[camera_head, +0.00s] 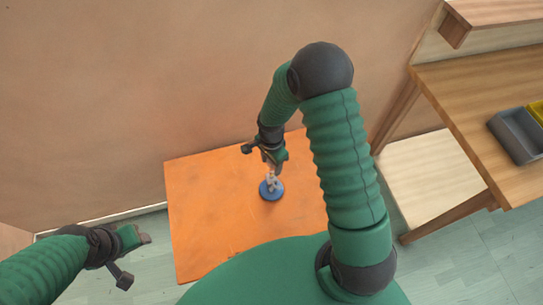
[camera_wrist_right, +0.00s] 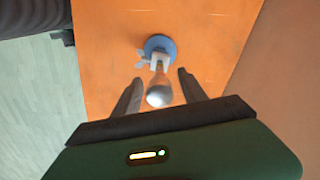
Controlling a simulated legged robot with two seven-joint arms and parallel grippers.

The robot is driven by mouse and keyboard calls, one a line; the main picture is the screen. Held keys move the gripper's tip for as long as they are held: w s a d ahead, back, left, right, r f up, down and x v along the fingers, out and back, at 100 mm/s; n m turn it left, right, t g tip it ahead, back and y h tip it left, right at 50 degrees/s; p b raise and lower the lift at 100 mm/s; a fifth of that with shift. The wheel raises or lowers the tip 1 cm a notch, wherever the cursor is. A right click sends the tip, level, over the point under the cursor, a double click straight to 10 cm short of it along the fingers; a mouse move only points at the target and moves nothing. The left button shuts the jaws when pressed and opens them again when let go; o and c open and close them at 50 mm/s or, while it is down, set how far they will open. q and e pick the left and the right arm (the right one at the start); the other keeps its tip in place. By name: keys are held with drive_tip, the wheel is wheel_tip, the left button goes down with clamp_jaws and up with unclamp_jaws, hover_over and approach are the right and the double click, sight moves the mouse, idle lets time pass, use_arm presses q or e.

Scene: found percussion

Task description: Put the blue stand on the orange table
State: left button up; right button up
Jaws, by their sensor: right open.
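The blue stand (camera_head: 271,190) has a round blue base and stands upright on the orange table (camera_head: 205,220), near its middle. It also shows in the right wrist view (camera_wrist_right: 158,45), with a pale post and a shiny rounded top pointing toward the camera. My right gripper (camera_head: 270,163) is over the stand. In the right wrist view its two fingers are open on either side of the rounded top, with gaps visible. My left gripper (camera_head: 140,237) is off to the left, away from the orange table; its fingers are too small to judge.
A wooden table (camera_head: 480,110) at the right holds a grey bin (camera_head: 517,137) and a yellow bin (camera_head: 537,112). A pale lower shelf (camera_head: 425,175) is below it. A wall stands behind the orange table. Much of the orange surface around the stand is clear.

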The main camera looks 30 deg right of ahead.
wheel_tip(320, 180, up, 8)
drive_tip(key=shift+s+d+f, duration=0.1)
drive_tip(key=shift+f, duration=0.1)
drive_tip(key=shift+r, duration=0.4)
drive_tip(key=s+a+r+n+t, duration=0.1)
drive_tip(key=s+a+r+n, duration=0.1)
drive_tip(key=n, duration=0.6)
drive_tip(key=s+a+r+n+t, duration=0.1)
drive_tip(key=s+a+r+n, duration=0.1)
drive_tip(key=s+r+n, duration=0.3)
drive_tip(key=s+n, duration=0.2)
drive_tip(key=n, duration=0.1)
drive_tip(key=shift+s+a+r+t, duration=0.15)
drive_tip(key=shift+s+a+t, duration=0.05)
drive_tip(key=shift+a+t, duration=0.1)
drive_tip(key=shift+s+a, duration=0.1)
